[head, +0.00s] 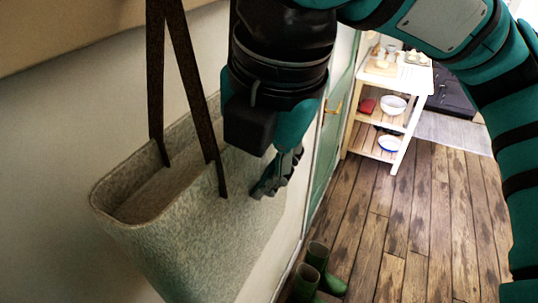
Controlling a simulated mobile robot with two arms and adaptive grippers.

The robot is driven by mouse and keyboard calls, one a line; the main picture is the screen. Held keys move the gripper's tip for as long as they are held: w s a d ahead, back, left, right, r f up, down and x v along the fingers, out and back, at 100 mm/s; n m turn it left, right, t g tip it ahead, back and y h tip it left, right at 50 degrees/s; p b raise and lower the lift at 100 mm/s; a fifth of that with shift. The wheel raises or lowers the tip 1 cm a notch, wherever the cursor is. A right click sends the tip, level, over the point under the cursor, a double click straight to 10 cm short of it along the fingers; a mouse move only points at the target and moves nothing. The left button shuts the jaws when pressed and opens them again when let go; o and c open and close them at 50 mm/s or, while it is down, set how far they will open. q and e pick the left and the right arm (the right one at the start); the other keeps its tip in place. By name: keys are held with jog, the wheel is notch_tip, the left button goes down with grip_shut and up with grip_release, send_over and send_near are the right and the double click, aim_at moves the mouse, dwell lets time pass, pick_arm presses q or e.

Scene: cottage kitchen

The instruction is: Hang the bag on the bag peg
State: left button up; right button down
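The bag (215,235) is a grey felt tote with an open top and two dark straps. It is upright beside the pale wall at the left of the head view. Its straps (190,70) run upward close together and leave the top of the picture, so what holds them is hidden. The bag peg is not in view. My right gripper (277,178) points down at the right side of the bag, overlapping its edge in the picture. No strap shows between its fingers. I cannot tell if it touches the bag or how far apart the fingers are. My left gripper is not in view.
A pair of green boots (316,270) stands on the wooden floor (405,240) by the wall. A green door (327,150) is behind my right gripper. A white shelf cart (398,85) with bowls stands at the back. The floor in between is clear.

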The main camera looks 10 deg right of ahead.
jog(key=shift+w+a+f, duration=0.3)
jog(key=shift+w+a, duration=0.35)
jog(key=shift+a, duration=0.3)
jog(key=shift+w+a+f, duration=0.25)
jog(key=shift+w+a, duration=0.4)
jog(key=shift+a, duration=0.3)
